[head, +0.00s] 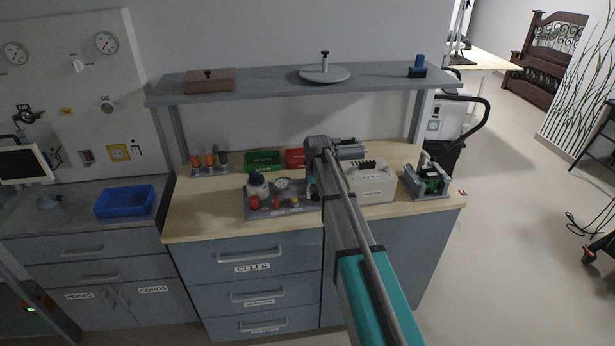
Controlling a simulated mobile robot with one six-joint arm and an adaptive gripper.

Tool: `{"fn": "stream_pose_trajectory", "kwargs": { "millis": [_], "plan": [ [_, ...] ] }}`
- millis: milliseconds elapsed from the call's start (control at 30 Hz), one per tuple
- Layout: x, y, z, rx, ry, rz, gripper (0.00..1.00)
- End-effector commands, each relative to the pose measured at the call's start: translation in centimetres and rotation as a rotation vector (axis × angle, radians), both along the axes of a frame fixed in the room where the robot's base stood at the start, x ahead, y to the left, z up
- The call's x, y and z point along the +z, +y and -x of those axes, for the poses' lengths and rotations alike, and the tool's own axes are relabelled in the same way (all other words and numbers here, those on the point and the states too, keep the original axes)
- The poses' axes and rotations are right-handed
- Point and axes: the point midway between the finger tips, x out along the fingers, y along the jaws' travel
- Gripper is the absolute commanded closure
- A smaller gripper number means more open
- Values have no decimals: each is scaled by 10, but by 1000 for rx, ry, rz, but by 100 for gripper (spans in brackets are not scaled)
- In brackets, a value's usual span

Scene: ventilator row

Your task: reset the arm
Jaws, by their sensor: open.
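My arm reaches from the bottom right up over the wooden-topped bench (215,226). Its far end hangs above the middle of the bench. My gripper (357,148) seems to be the small grey part just right of that end. It is open, and I see nothing held between its jaws. The arm hides part of the bench behind it and the left side of the beige box (375,185).
A grey shelf (270,80) runs above the bench, with a brown box, a round plate and a blue block. A grey tray (262,212) with gauge and knobs, a green bin (263,159), a red bin (295,158) and a green-cored device (430,182) crowd the bench.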

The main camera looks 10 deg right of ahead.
Motion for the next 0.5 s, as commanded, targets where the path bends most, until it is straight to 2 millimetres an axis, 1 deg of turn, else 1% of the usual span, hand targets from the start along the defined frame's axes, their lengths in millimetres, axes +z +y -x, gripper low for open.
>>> {"fn": "stream_pose_trajectory", "kwargs": {
  "millis": [167, 267, 367, 467, 500],
  "plan": [
    [0, 0, 18, -3, 0, 0, 43],
    [0, 0, 40, -5, 0, 0, 43],
    [0, 1, 71, -10, 0, 0, 43],
    [0, 1, 109, -16, 0, 0, 43],
    [0, 1, 126, -19, 0, 0, 43]
  ]
}}
